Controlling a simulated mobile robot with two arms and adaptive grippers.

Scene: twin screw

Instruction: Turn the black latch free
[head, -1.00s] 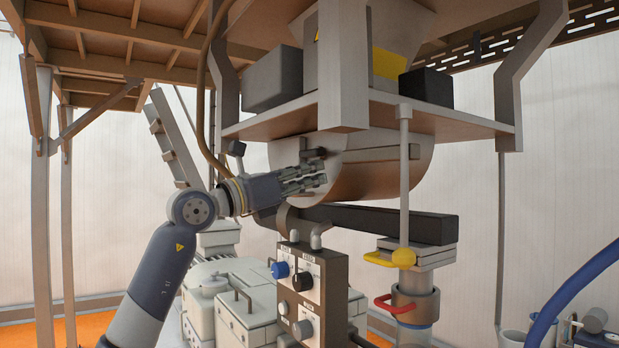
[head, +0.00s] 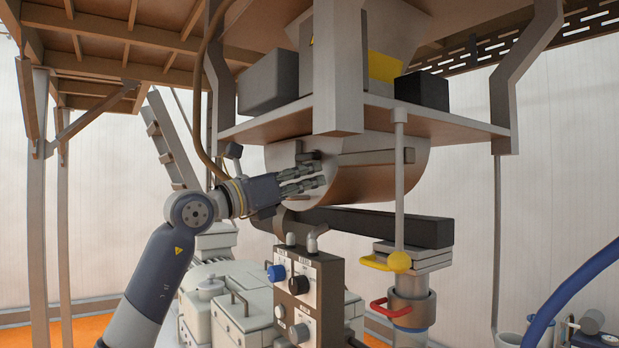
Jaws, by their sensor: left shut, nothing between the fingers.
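The black latch (head: 307,157) is a small dark piece on the upper part of the round metal end face of the drum (head: 345,180), under the platform. My left gripper (head: 321,178) points right, in front of that face, with its fingers just below the latch in the picture. The gripper is shut with nothing in it. I cannot tell whether a finger touches the latch. My right gripper is not in view.
The platform (head: 465,127) overhangs the drum. A long black bar (head: 380,225) lies below it. A control panel (head: 325,285) with blue and black knobs stands below the gripper. A post with yellow (head: 399,262) and red (head: 378,308) handles is at right.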

